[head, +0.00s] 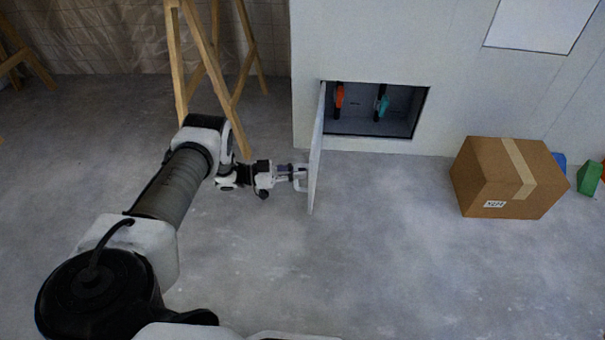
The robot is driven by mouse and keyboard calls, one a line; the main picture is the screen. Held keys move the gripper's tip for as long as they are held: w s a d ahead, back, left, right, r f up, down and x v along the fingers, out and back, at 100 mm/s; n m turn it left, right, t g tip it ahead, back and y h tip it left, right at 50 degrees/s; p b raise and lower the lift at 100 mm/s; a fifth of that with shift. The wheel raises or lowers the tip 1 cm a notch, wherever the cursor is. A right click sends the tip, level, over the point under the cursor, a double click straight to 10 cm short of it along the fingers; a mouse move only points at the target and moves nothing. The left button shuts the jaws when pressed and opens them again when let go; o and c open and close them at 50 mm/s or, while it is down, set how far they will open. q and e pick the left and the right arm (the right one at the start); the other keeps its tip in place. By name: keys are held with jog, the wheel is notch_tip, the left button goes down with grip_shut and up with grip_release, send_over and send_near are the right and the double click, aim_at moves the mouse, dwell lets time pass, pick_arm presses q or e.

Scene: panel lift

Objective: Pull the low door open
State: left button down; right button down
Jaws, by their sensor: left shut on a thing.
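The low door (317,160) is a thin white panel, hinged at the left side of a low opening (405,128) in the white wall. It stands swung out from the wall, seen nearly edge-on. Inside the opening are an orange-handled item (339,96) and a teal-handled item (382,105). My left gripper (298,176) is at the door's outer face, on its left side, shut on the small white door handle (302,184). The fingertips are small and partly merge with the handle. My right gripper is not in view.
A taped cardboard box (486,174) sits on the floor to the right, with a green block (589,179) and a blue thing (559,160) beyond it. A wooden trestle (236,98) stands behind my left arm. The grey floor before the opening is clear.

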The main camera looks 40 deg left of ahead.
pick_arm(q)
jog(key=shift+s+a, duration=0.1)
jog(key=shift+s, duration=0.05)
jog(key=c, duration=1.2)
grip_release()
jog(key=shift+a, duration=0.1)
jog(key=v, duration=1.2)
